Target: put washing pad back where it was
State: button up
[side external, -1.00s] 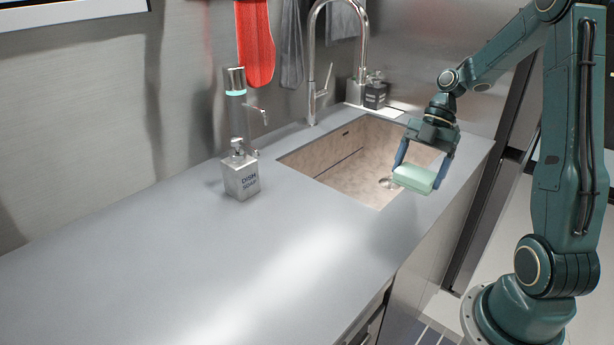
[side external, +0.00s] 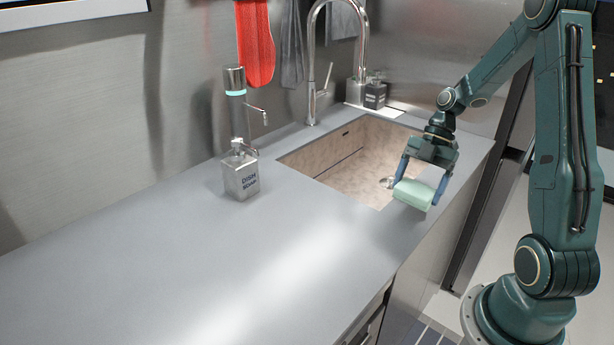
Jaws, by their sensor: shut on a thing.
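The washing pad (side external: 414,194) is a pale green block. My gripper (side external: 419,188) is shut on it, with one blue finger at each side. The pad is at the front right edge of the sink (side external: 345,163), in front of the basin as seen here. I cannot tell whether it touches the counter or hangs just above it. The pad's underside is hidden.
A dish soap bottle (side external: 240,172) stands left of the sink, with a tall dispenser (side external: 237,105) behind it. The faucet (side external: 314,70) rises behind the basin, and a dark bottle (side external: 375,93) stands at its right. The counter's left (side external: 170,250) is clear.

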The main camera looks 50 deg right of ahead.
aim_at(416, 198)
jog(key=shift+f, duration=1.8)
jog(key=shift+f, duration=0.1)
jog(key=o, duration=0.9)
jog(key=v, duration=1.2)
jog(key=shift+a, duration=0.1)
